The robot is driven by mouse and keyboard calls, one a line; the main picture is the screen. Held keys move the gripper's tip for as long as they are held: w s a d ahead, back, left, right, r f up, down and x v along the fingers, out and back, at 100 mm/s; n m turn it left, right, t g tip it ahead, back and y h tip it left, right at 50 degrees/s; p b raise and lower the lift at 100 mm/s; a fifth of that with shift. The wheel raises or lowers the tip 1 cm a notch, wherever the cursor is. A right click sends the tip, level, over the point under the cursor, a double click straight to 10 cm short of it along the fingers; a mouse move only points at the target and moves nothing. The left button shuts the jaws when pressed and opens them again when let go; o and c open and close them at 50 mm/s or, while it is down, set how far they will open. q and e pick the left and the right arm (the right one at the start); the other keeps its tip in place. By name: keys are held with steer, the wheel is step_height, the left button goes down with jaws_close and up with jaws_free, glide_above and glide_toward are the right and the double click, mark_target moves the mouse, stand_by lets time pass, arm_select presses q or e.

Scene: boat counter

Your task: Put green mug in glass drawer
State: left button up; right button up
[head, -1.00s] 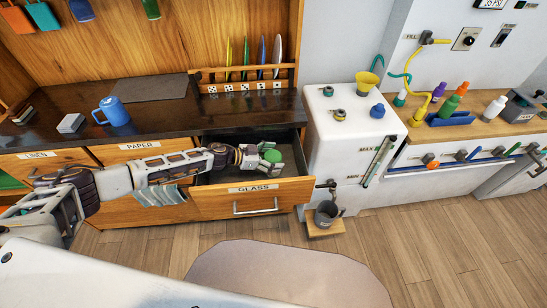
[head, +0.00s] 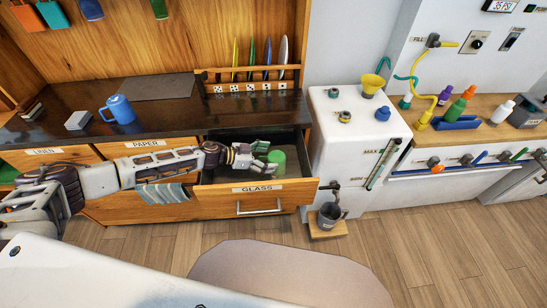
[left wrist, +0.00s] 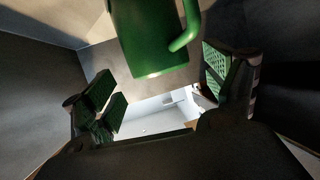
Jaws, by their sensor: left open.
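The glass drawer (head: 243,205), labelled GLASS, stands pulled open under the counter. The green mug (head: 277,160) is inside the drawer's opening, toward its right side. My left gripper (head: 262,154) reaches over the drawer from the left, just beside the mug. In the left wrist view its green-padded fingers are spread wide, and the green mug (left wrist: 148,38) shows beyond them with its handle to the right. The fingers are apart from the mug there. Whether the mug's base rests on the drawer floor is hard to tell. My right gripper is not in view.
A blue mug (head: 117,109) and a grey block (head: 78,120) stand on the dark counter. A rack of coloured plates (head: 250,80) is at the back. A white appliance (head: 352,135) borders the drawer on the right. A towel (head: 161,194) hangs left of the drawer.

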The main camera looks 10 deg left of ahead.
arm_select(q)
steer(key=shift+v, duration=1.8)
steer(key=v, duration=0.4)
steer(key=shift+r, duration=0.1)
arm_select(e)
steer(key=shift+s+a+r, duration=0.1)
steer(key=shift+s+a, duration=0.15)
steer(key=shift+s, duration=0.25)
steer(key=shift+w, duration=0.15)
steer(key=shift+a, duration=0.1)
